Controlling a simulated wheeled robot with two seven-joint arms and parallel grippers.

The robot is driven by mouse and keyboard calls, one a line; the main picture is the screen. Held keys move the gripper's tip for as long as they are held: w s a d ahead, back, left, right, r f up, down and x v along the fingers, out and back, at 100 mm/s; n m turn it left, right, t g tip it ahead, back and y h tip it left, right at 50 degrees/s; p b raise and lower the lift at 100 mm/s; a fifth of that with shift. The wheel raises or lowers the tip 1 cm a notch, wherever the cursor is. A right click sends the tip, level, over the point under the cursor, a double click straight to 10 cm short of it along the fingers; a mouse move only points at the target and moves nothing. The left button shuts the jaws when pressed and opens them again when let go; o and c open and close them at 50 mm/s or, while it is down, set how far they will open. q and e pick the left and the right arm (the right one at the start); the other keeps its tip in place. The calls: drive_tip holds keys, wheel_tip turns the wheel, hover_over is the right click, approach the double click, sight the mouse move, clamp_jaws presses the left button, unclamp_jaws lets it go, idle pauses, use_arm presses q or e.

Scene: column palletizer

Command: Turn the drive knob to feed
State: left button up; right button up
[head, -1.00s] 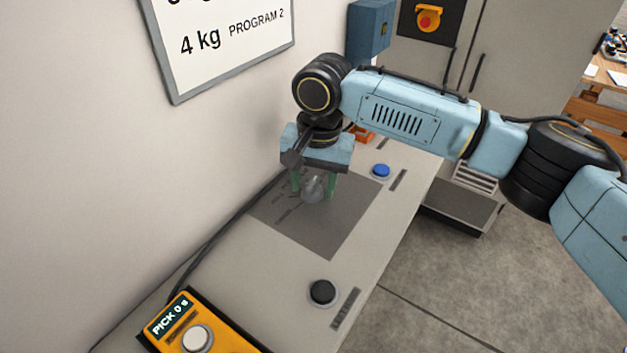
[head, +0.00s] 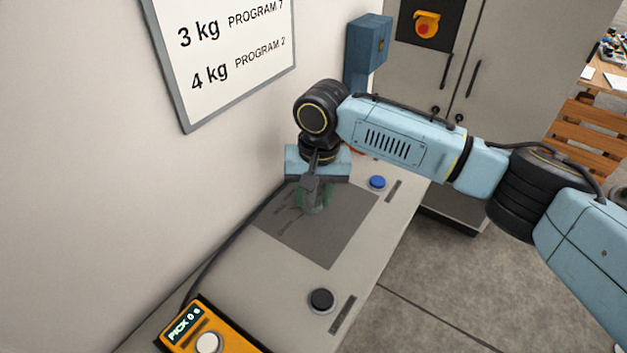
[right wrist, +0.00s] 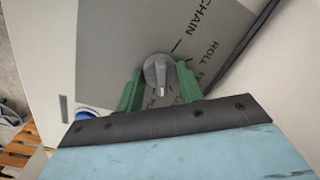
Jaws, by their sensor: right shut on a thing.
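The grey drive knob (head: 313,203) stands on a dark grey panel (head: 330,240) set in the light console top. It also shows in the right wrist view (right wrist: 157,69), with its bar pointing roughly toward my gripper and lines around it. The printed words "CHAIN" and "ROLL" are readable; another label is partly cut off. My right gripper (head: 313,196) comes down over the knob, its green fingers shut on the knob's sides; it also shows in the right wrist view (right wrist: 159,84). My left gripper is not in view.
A blue button (head: 377,182) and a black button (head: 321,300) sit on the console. A yellow box (head: 205,338) reading "PICK 0 s" is at the near left. A wall sign (head: 225,60) hangs above.

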drive_tip(key=n+p, duration=0.3)
drive_tip(key=p, duration=0.1)
drive_tip(key=shift+r+n, duration=0.15)
drive_tip(key=shift+n, duration=0.25)
drive_tip(key=n+p, duration=0.2)
drive_tip(key=shift+n, duration=0.3)
drive_tip(key=n+p, duration=0.1)
drive_tip(key=n, duration=0.1)
drive_tip(key=shift+a+n+g, duration=0.1)
drive_tip(key=shift+n+g, duration=0.2)
drive_tip(key=shift+n, duration=0.1)
drive_tip(key=shift+n+p, duration=0.6)
drive_tip(key=shift+n, duration=1.1)
drive_tip(key=o, duration=0.7)
drive_tip(key=shift+w+h, duration=0.1)
drive_tip(key=shift+h, duration=0.2)
